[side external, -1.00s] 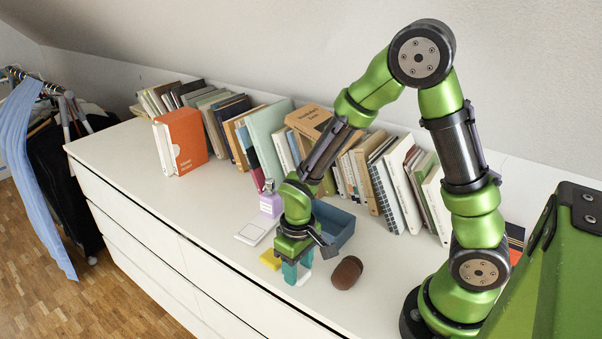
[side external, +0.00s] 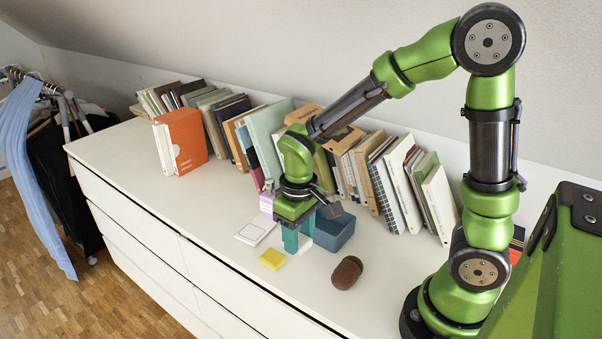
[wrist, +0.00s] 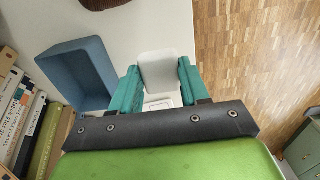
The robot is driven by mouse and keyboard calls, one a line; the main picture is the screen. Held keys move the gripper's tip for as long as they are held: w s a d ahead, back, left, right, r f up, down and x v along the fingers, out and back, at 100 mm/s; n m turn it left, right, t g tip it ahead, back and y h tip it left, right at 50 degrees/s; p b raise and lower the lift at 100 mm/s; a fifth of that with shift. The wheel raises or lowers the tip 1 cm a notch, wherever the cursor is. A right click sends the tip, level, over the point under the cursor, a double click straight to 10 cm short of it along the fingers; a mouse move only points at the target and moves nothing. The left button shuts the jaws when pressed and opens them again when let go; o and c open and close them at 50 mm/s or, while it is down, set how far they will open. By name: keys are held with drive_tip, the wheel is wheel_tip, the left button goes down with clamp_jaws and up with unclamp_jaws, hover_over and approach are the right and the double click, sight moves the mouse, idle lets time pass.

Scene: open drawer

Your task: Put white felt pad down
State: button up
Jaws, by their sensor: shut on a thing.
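My gripper (side external: 298,241) has teal fingers pointing down, raised above the white dresser top, in front of the blue bin. In the wrist view my gripper (wrist: 160,84) is shut on the white felt pad (wrist: 160,70), a pale rounded piece between the two fingers. In the side view the fingers mostly hide the pad. Its lower edge appears clear of the dresser top.
A blue bin (side external: 336,232) stands close behind my gripper. Books (side external: 400,185) line the back. Dresser top is clear at left.

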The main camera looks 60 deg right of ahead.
drive_tip(key=shift+n, duration=0.7)
drive_tip(key=d+f, duration=0.1)
drive_tip(key=w+d+f, duration=0.1)
drive_tip(key=d, duration=0.1)
drive_tip(key=shift+d+f, duration=0.2)
drive_tip(key=shift+d, duration=0.05)
hover_over(253, 232)
drive_tip(key=shift+f, duration=0.8)
drive_tip(key=shift+s+f, duration=0.1)
drive_tip(key=shift+f, duration=1.6)
drive_tip(key=shift+f, duration=0.15)
drive_tip(key=o, duration=1)
